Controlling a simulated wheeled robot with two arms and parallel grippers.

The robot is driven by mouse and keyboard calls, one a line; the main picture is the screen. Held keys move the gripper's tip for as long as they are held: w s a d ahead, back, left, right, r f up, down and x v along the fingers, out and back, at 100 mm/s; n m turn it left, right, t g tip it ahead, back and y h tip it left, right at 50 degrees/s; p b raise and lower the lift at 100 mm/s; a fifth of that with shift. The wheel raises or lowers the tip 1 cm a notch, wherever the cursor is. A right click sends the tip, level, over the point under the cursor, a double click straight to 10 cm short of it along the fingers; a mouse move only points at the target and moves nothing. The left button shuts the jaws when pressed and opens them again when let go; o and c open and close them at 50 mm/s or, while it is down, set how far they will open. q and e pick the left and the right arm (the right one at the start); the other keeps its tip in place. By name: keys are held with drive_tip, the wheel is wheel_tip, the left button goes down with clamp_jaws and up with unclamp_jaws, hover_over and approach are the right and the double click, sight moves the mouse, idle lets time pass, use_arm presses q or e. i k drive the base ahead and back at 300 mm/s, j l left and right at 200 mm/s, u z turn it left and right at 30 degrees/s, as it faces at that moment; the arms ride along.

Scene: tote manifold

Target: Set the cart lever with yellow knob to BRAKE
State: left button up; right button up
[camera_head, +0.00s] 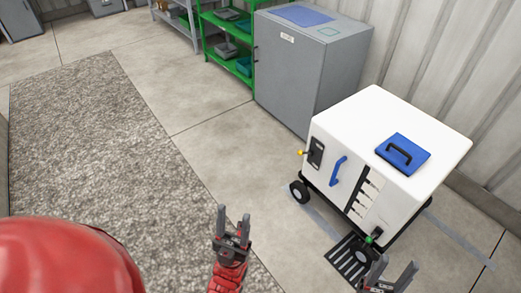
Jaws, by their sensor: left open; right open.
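The white cart (335,127) stands on wheels at the right of the head view. A lever with a yellow knob (301,152) sticks out to the left from a dark plate (316,152) on the cart's front, near its left edge. Any BRAKE marking is too small to read. My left gripper (233,214) is open and empty at the lower middle, left of the cart and apart from the knob. My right gripper (397,266) is open and empty at the bottom right, in front of the cart's lower right corner in the picture.
The cart also has a blue handle (338,171), a green knob (369,239) low down and a blue lid (403,153) on top. A dark floor grate (345,263) lies before it. A grey cabinet (290,75) and green shelf (216,48) stand behind. Floor at left is clear.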

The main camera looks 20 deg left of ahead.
sight(301, 152)
drive_tip(key=u, duration=0.2)
drive_tip(key=i+j, duration=0.15)
drive_tip(key=i, duration=0.3)
drive_tip(key=i+j+z, duration=0.1)
drive_tip(key=i, duration=0.3)
